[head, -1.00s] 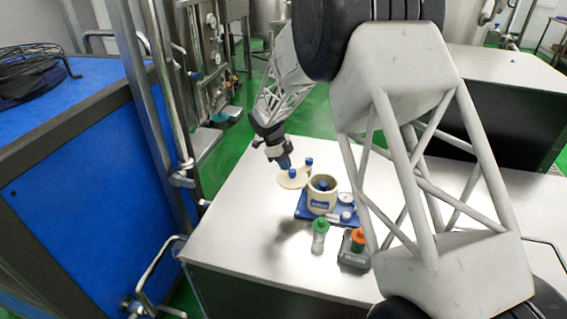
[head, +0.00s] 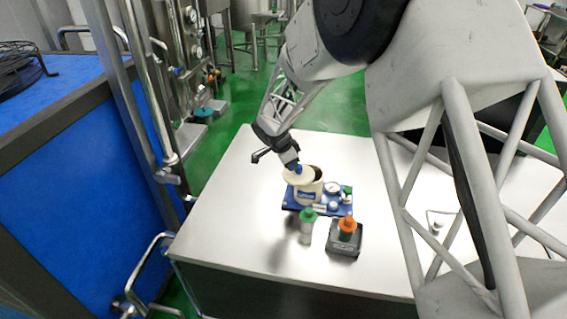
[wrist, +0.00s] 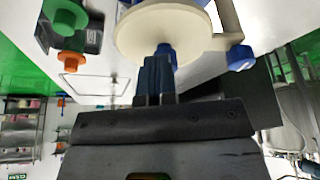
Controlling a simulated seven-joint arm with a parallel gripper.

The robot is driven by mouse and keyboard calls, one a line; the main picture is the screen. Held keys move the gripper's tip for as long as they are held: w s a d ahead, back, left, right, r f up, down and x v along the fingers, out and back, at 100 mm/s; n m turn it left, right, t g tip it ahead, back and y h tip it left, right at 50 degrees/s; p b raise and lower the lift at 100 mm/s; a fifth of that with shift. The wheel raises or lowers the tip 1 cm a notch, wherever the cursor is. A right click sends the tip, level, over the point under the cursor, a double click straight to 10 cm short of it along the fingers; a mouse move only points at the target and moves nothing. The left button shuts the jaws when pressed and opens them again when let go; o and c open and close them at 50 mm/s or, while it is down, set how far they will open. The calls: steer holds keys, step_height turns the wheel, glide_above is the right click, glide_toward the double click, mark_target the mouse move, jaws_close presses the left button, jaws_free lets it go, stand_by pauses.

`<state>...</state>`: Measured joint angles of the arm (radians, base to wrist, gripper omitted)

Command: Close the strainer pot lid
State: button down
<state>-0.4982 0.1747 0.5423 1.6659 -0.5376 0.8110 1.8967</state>
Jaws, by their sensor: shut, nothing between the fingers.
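The cream strainer pot (head: 309,194) with a blue label stands on a blue base. Its round cream lid (head: 291,178) sits over the left part of the pot's mouth, and a dark part of the opening shows to its right. In the wrist view the lid (wrist: 150,32) is a large pale disc with a blue knob (wrist: 165,56) near its edge. My gripper (head: 297,167) is shut and empty at the lid. In the wrist view its fingers (wrist: 157,68) are together by the knob; whether they touch it I cannot tell.
The blue base (head: 290,205) also carries a gauge (head: 332,188). A green-capped vial (head: 307,226) and an orange-topped device (head: 346,237) stand in front. The white table (head: 230,225) is clear to the left. Blue cabinet and pipes stand beyond its left edge.

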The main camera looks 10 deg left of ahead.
mark_target(305, 175)
steer(key=d+n, duration=0.3)
steer(key=shift+w+f+t+y, duration=0.1)
steer(key=shift+w+t+y, duration=0.2)
steer(key=shift+t+y, duration=0.1)
steer(key=shift+w+d, duration=0.35)
steer(key=shift+d, duration=0.25)
steer(key=shift+s+a, duration=0.5)
steer(key=shift+s, duration=0.2)
steer(key=shift+s+a, duration=0.65)
steer(key=shift+s, duration=0.25)
steer(key=v, duration=1)
steer(key=shift+d, duration=0.2)
steer(key=shift+s, duration=0.15)
